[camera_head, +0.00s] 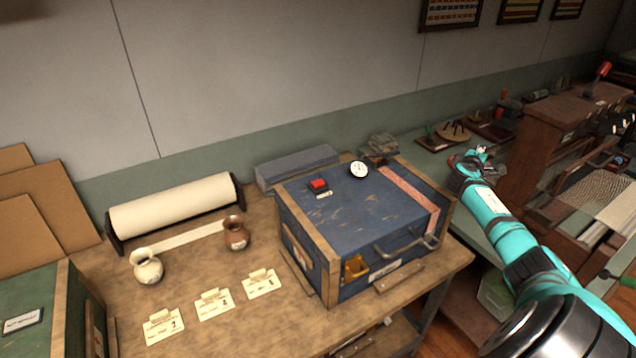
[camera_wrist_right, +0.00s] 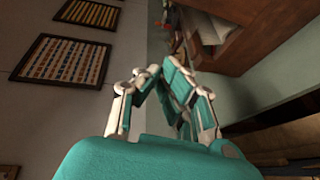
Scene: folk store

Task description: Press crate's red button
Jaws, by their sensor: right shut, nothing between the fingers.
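A blue crate (camera_head: 352,215) with wooden edges stands on the wooden table. Its red button (camera_head: 318,184) is on the top, near the back left, with a small pale label beside it. A round white dial (camera_head: 359,169) also sits on the top, to the right of the button. My right arm comes in from the right. My right gripper (camera_head: 480,155) is to the right of and beyond the crate, well apart from the button. In the right wrist view the gripper (camera_wrist_right: 152,72) is shut and empty. The crate does not show there. My left gripper is not seen.
Two small jugs (camera_head: 147,266) (camera_head: 236,233) and several label cards (camera_head: 214,304) stand left of the crate. A paper roll (camera_head: 172,207) and a grey block (camera_head: 296,167) lie behind. A wooden cabinet (camera_head: 560,130) stands at right. The air above the crate is clear.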

